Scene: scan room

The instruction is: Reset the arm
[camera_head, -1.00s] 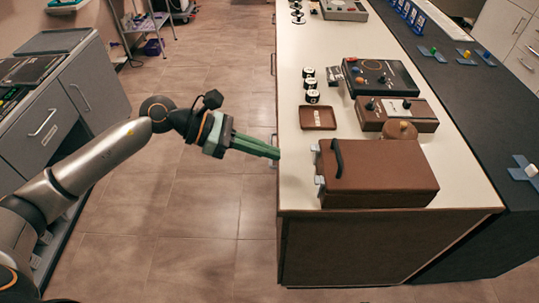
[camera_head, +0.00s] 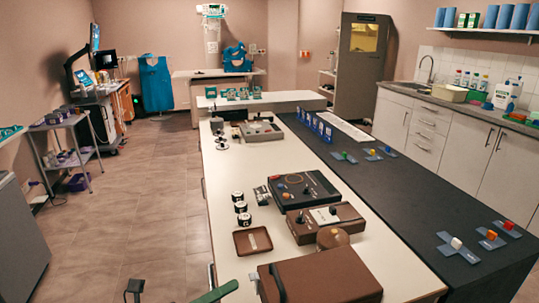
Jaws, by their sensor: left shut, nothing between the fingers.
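A dark part of my left arm shows a little further left; the rest of that arm is below the picture. My right gripper is not in view.
On the counter are a brown tray (camera_head: 240,246), several small black-and-white jars, a dark control box (camera_head: 303,188) and a brown one (camera_head: 325,218). A black counter (camera_head: 400,192) adjoins on the right. Open floor (camera_head: 150,215) lies left. A grey cart (camera_head: 62,155) stands beyond.

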